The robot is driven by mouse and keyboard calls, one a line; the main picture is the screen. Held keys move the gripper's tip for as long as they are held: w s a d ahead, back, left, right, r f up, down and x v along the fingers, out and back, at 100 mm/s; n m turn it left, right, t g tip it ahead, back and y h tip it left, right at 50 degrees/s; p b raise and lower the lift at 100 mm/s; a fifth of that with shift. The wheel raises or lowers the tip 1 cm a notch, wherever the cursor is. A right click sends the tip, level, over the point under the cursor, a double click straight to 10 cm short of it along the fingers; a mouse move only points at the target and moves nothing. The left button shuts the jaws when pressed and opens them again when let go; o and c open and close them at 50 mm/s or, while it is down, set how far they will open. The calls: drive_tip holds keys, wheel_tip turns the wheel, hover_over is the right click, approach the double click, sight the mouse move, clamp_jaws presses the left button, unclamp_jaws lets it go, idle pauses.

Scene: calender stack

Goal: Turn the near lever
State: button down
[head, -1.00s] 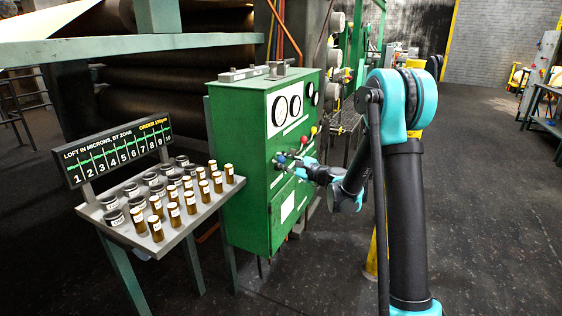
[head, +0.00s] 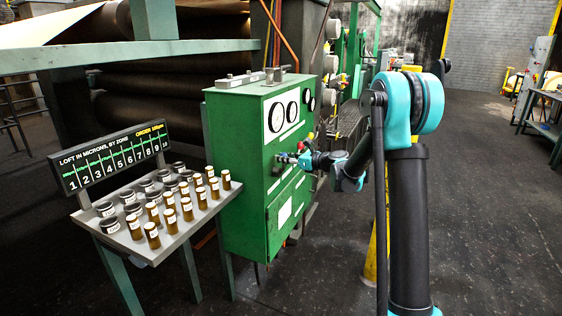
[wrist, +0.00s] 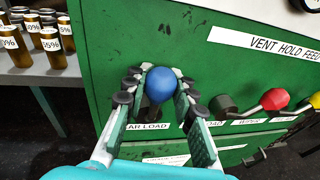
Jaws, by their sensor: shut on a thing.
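The green control cabinet (head: 245,165) stands in the middle of the head view, with levers on its front face. The near lever's blue ball knob (wrist: 161,84) shows in the wrist view, above a label partly reading "AR LOAD". My gripper (wrist: 160,92) has its two fingers on either side of this knob and is shut on it. In the head view my gripper (head: 299,160) is at the cabinet's front, and it mostly hides the blue knob.
A table (head: 152,252) with several labelled jars stands left of the cabinet. Open floor lies to the right.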

drive_tip(key=shift+w+d+f+m+g, duration=0.35)
drive_tip(key=shift+w+m, duration=0.35)
drive_tip(key=shift+m, duration=0.35)
drive_tip(key=shift+w+d+f+m+g, duration=0.25)
drive_tip(key=shift+w+m+g, duration=0.15)
drive_tip(key=shift+w+m, duration=0.5)
drive_tip(key=shift+w+d+f+m+g, duration=0.3)
drive_tip(key=shift+w+m, duration=0.25)
drive_tip(key=shift+m, duration=0.6)
drive_tip(key=shift+g, duration=0.25)
drive_tip(key=c, duration=1.2)
unclamp_jaws()
drive_tip(key=v, duration=1.1)
drive_tip(key=shift+s+d, duration=0.2)
drive_tip(key=shift+d, duration=0.2)
